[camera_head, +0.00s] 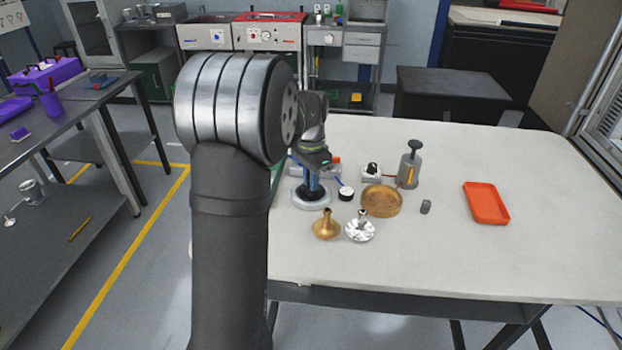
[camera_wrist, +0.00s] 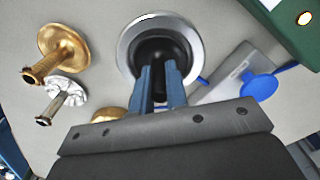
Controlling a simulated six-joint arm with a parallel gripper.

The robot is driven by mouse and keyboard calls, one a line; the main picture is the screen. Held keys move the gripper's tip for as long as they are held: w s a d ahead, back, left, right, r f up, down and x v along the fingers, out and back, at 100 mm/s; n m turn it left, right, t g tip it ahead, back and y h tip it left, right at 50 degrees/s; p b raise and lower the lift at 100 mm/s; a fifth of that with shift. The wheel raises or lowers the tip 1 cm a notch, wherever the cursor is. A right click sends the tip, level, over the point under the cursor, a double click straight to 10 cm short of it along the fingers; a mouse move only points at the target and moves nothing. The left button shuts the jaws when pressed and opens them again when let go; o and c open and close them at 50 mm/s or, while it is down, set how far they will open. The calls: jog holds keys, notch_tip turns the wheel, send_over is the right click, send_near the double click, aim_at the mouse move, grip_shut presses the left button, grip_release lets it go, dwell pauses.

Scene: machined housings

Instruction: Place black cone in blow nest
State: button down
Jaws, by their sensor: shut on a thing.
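My gripper (camera_wrist: 160,72) has two blue fingers and is shut on the black cone (camera_wrist: 160,48). In the wrist view the cone appears inside the pale ring of the nest (camera_wrist: 128,50). In the head view the nest (camera_head: 311,204) is a round grey base at the left of the table, with my blue fingers (camera_head: 313,186) pointing down over it. The fingers hide part of the cone, and I cannot tell whether it rests fully on the nest floor.
A brass cone (camera_head: 326,224) and a silver cone (camera_head: 360,228) stand in front of the nest. To the right are a black puck (camera_head: 346,194), a brown bowl (camera_head: 381,201), a grey plunger device (camera_head: 409,168) and an orange tray (camera_head: 486,203). The table's front right is clear.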

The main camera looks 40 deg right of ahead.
jog(key=c, duration=1.4)
grip_release()
notch_tip(320, 180, up, 12)
jog(key=shift+r, duration=0.15)
notch_tip(320, 180, down, 12)
jog(key=shift+r, duration=1.75)
jog(key=shift+f, duration=0.1)
